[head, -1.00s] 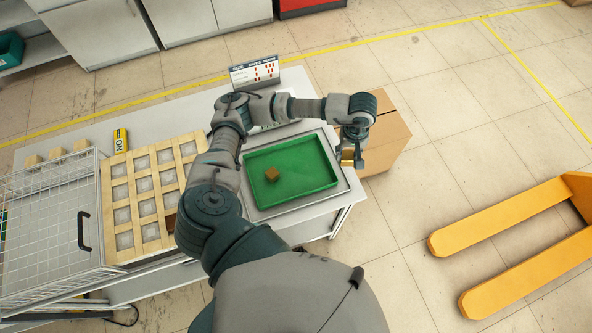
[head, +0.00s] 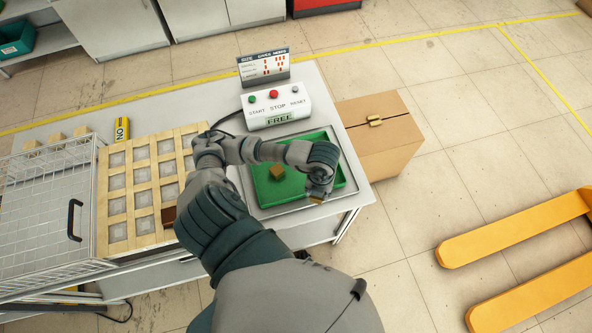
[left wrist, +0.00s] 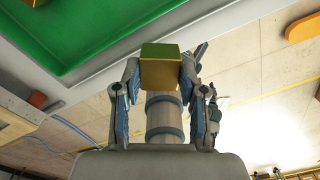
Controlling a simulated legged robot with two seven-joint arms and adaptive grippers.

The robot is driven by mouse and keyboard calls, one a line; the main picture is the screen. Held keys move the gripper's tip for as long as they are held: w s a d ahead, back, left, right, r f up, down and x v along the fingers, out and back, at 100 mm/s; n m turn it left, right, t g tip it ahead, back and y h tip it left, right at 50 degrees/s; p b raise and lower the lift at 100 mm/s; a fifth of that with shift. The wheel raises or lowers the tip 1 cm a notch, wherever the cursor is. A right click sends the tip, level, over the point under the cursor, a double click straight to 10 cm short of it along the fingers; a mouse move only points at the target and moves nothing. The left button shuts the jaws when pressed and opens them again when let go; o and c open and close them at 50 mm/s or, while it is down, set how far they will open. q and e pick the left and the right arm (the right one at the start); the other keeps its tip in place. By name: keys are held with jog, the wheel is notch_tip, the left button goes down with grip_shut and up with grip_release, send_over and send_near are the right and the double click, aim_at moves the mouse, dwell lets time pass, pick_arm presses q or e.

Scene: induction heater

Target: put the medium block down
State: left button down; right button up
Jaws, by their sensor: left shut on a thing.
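My left gripper (head: 318,192) is shut on a golden-brown block (left wrist: 162,70), seen between its two fingers in the left wrist view. In the head view the hand mostly hides this block, and it is over the right front edge of the green tray (head: 342,171). The tray also shows at the upper left of the left wrist view (left wrist: 75,50), apart from the held block. Another brown block (head: 277,172) sits inside the tray. I cannot tell from these views which block is the medium one. My right gripper is not in view.
A control box (head: 275,107) with buttons and a "FREE" display stands behind the tray, with a sign (head: 264,68) behind it. A wooden grid (head: 117,206) and a wire cage (head: 45,215) are at left. A cardboard box (head: 380,150) stands right of the table.

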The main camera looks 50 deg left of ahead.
pick_arm(q)
jog(key=n, duration=0.1)
jog(key=s+n, duration=0.1)
jog(key=n, duration=0.1)
jog(key=s+f+n, duration=0.1)
jog(key=n, duration=0.1)
jog(key=shift+a+b, duration=0.3)
jog(key=shift+b, duration=0.05)
jog(key=shift+a+n, duration=0.1)
jog(key=shift+n, duration=0.3)
jog(key=w+a, duration=0.3)
jog(key=w, duration=0.1)
jog(key=w+a+f, duration=0.1)
jog(key=w+a, duration=0.6)
jog(key=w, duration=0.1)
jog(key=shift+a+f+p, duration=0.15)
jog(key=shift+f+p, duration=0.15)
jog(key=shift+f, duration=1.8)
jog(key=c, duration=0.7)
grip_release()
jog(key=shift+o, duration=0.2)
jog(key=shift+s, duration=0.1)
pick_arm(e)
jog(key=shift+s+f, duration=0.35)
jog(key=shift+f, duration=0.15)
